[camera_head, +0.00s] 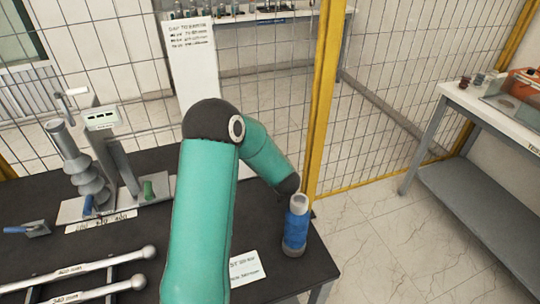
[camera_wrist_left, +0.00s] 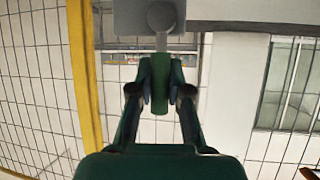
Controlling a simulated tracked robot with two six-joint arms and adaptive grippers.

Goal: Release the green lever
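A grey round part lies beyond the tips. I cannot tell if both fingers touch the green piece. A green arm of mine crosses the middle of the head view; no gripper shows there, and the arm hides part of the table.
A blue bottle-like object (camera_head: 295,228) is at the table's right edge. Metal rods (camera_head: 95,268) lie at front left, and a paper label (camera_head: 245,268) lies right of my arm. A wire fence with a yellow post (camera_head: 320,95) stands behind. A side bench (camera_head: 480,185) is at right.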

